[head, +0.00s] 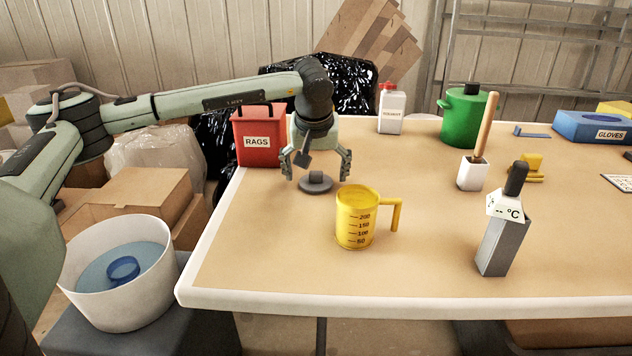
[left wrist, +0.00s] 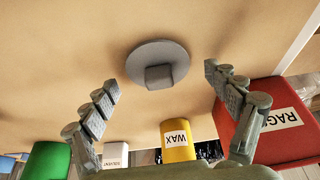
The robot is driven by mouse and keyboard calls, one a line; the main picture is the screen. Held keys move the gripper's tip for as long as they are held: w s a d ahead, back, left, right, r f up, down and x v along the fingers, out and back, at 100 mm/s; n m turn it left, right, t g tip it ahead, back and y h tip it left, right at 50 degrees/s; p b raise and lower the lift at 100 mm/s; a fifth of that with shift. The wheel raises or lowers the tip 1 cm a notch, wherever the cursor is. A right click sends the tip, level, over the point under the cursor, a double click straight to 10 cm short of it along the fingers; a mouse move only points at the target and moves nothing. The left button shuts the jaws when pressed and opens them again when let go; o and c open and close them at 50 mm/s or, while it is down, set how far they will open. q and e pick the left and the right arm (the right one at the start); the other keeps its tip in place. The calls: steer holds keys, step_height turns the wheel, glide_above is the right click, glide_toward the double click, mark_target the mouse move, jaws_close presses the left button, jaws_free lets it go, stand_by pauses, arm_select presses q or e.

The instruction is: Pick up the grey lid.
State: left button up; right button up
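The grey lid (head: 316,184) is a round disc with a block-shaped knob on top. It lies on the table near the left side, behind the yellow measuring jug. My left gripper (head: 316,171) is open above the lid, pointing down, its fingers spread to either side. In the left wrist view the lid (left wrist: 158,62) lies beyond the fingertips of the gripper (left wrist: 160,75), with its knob (left wrist: 159,77) between the finger lines. The gripper appears empty and not touching the lid. My right gripper shows in neither view.
The yellow measuring jug (head: 356,217) stands in front of the lid. The red RAGS box (head: 259,136) is close on the left, beside the gripper. A yellow WAX container (left wrist: 178,141) shows in the left wrist view. The table (head: 270,260) is clear at front left.

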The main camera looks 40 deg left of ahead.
arm_select(q)
steer(key=c, duration=1)
